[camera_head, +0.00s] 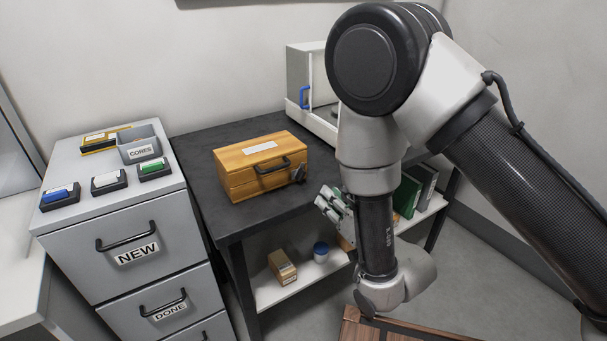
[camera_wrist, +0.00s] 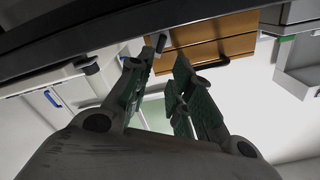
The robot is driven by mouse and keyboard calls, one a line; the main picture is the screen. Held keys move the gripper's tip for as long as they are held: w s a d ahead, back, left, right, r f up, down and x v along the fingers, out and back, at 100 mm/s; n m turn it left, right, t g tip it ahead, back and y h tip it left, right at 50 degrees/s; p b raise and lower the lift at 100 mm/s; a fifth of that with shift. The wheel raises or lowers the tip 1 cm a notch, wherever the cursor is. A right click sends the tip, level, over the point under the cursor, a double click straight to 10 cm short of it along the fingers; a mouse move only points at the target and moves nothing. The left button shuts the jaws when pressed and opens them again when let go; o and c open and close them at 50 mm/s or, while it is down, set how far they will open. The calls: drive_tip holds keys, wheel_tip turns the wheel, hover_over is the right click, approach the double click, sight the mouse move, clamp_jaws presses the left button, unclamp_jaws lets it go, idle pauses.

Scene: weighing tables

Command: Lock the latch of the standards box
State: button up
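The standards box (camera_head: 240,188) is a wooden box with a white label, its lid down, on the black table. A dark handle (camera_head: 273,166) is on its front. A small dark latch (camera_head: 299,173) sticks out at its right front corner; its exact setting is too small to tell. My gripper (camera_head: 332,202) is right of and lower than the latch, by the table's front edge, partly hidden by my arm. In the wrist view the green-padded fingers (camera_wrist: 165,65) are apart with nothing between them, and the box (camera_wrist: 212,48) is beyond them.
The black table (camera_head: 218,217) has bare top around the box. A white balance case (camera_head: 298,75) with a blue handle stands behind. A grey cabinet (camera_head: 75,240) holding small trays is at left. A lower shelf (camera_head: 270,293) holds a small box and a jar.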

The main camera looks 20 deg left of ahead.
sight(304, 175)
drive_tip(key=x, duration=1.2)
drive_tip(key=shift+s, duration=0.1)
drive_tip(key=shift+c, duration=0.4)
clamp_jaws()
